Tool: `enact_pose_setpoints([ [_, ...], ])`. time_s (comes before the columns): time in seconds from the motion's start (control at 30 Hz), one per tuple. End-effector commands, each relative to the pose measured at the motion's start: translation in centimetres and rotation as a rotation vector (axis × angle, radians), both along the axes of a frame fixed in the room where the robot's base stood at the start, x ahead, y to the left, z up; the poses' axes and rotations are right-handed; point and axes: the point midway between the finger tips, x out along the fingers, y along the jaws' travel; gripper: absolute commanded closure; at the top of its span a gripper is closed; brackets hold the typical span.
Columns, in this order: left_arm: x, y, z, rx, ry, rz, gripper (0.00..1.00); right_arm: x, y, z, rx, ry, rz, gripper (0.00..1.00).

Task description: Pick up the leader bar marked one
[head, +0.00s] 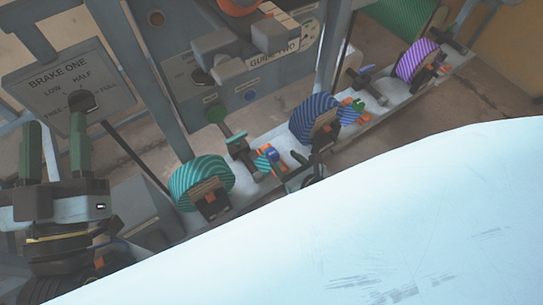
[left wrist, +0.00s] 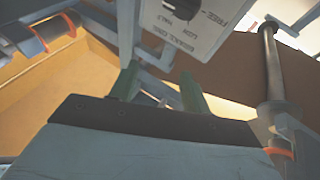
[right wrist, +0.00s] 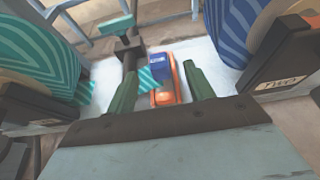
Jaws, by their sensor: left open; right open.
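A small blue piece (right wrist: 157,62) with a faint, unreadable marking and a teal-striped part lies at an orange holder (right wrist: 163,97) on a pale ledge; it looks like the leader bar. In the head view the blue piece (head: 274,155) is right of the teal-striped roll (head: 206,172). My right gripper (right wrist: 159,68) is open, its fingers pointing at the piece, one on each side in the right wrist view; contact cannot be told. In the head view it is mostly hidden. My left gripper (head: 55,130) is open and empty before the BRAKE ONE panel (head: 70,75).
A T-shaped post (right wrist: 128,50) stands close to my right gripper's left finger. A blue-striped roll (head: 315,118) with a block marked TWO (right wrist: 285,87) is to the right; a purple roll (head: 416,62) is farther along. A grey frame post (head: 145,75) rises between the panels.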

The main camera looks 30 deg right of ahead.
Motion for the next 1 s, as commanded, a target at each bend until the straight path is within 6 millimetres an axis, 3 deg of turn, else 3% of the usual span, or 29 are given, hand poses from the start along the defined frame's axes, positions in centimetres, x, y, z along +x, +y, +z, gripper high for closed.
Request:
enact_pose_setpoints([
  [0.1,-0.4,0.0,0.8,-0.020,-0.060,-0.003,0.53,1.5,0.2,-0.8,0.001,0.000,-0.001,0.47],
  [0.37,-0.9,0.0,1.5,-0.045,-0.140,-0.004,0.53,2.8,0.5,-1.6,0.001,0.000,0.000,0.47],
  [0.7,-2.5,0.5,3.1,-0.107,-0.352,-0.003,0.53,6.0,1.3,-3.7,0.001,0.000,0.000,0.47],
  [1.0,-2.7,0.5,3.3,-0.113,-0.371,-0.003,0.53,6.4,1.4,-3.8,0.002,0.001,-0.001,0.47],
])
